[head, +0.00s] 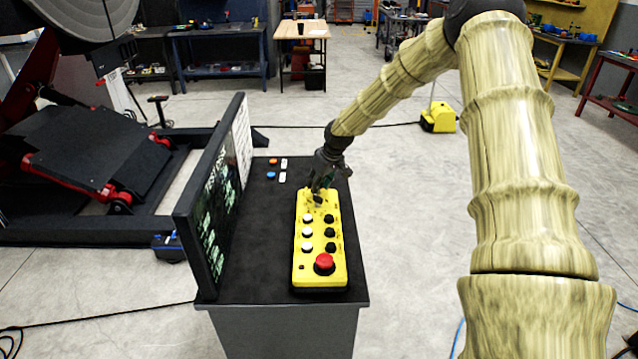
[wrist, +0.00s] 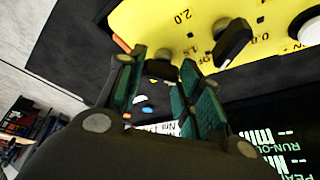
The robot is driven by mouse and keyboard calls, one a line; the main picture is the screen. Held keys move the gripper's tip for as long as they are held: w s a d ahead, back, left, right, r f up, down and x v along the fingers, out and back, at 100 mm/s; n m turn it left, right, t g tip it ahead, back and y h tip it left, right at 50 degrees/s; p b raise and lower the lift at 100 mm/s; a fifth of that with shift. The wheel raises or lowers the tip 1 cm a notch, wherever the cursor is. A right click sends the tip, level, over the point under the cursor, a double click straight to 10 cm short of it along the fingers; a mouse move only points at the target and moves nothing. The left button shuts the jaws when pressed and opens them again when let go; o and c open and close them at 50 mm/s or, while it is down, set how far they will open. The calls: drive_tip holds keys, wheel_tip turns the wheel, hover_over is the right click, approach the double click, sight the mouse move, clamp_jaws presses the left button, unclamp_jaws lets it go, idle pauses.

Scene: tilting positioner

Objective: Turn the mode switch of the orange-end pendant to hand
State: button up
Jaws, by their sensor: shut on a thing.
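The yellow pendant (head: 320,240) lies on the dark top of a cabinet, its red button at the near end. In the wrist view the pendant's yellow face (wrist: 190,18) fills the top, with a patch of orange (wrist: 121,45) at its end. My gripper (head: 318,190) is at the pendant's far end. In the wrist view its green-padded fingers (wrist: 163,62) are shut on a dark knob (wrist: 163,54) near the orange patch, apparently the mode switch. The fingers hide part of it, and its position marks cannot be read. A black pointer knob (wrist: 234,42) stands to the right, clear of the fingers.
A screen (head: 215,200) stands upright along the left of the cabinet top. Open floor lies right of the cabinet.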

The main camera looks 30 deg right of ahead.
drive_tip(key=m, duration=0.2)
drive_tip(key=m+h, duration=0.1)
drive_tip(key=m, duration=0.1)
drive_tip(key=shift+a+h+b, duration=0.1)
drive_tip(key=shift+h+b, duration=0.2)
drive_tip(key=shift+b, duration=0.1)
drive_tip(key=shift+w+m+g+h, duration=0.1)
drive_tip(key=shift+m+g+h, duration=0.4)
drive_tip(key=shift+m, duration=1.4)
drive_tip(key=o, duration=0.7)
drive_tip(key=shift+o, duration=0.2)
drive_tip(key=shift+a+r, duration=0.1)
drive_tip(key=shift+r, duration=0.05)
drive_tip(key=v, duration=1.1)
drive_tip(key=shift+s+a+r, duration=0.25)
drive_tip(key=shift+s, duration=0.05)
